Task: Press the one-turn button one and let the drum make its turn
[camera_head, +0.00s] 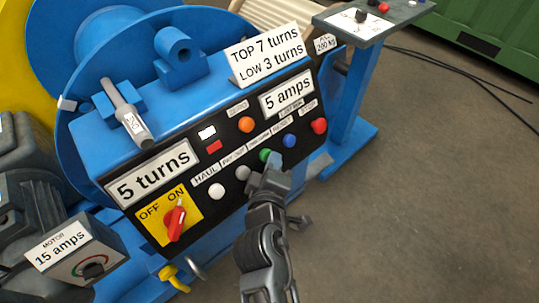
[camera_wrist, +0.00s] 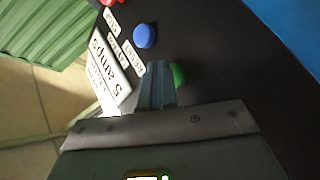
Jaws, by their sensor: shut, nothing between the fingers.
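The blue drum machine's black control panel (camera_head: 300,87) carries a slanting row of buttons. The green button (camera_head: 265,155) sits mid-row; the small label above it is too blurred to read surely as one-turn. In the wrist view the green button (camera_wrist: 178,75) is partly hidden behind my fingers. My gripper (camera_head: 269,168) is shut and empty, its tips at the green button. Whether they touch it, I cannot tell. The closed fingers also show in the wrist view (camera_wrist: 156,78). The blue drum (camera_head: 52,35) stands behind the panel. A sign reads "5 turns" (camera_head: 153,173).
White (camera_head: 217,191) and pale (camera_head: 243,173) buttons lie left of the green one; blue (camera_head: 289,141) and red (camera_head: 319,126) ones lie right. A red switch (camera_head: 174,222) sits on a yellow ON/OFF plate. Other signs read "5 amps" (camera_head: 287,93) and "TOP 7 turns, LOW 3 turns" (camera_head: 265,53).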

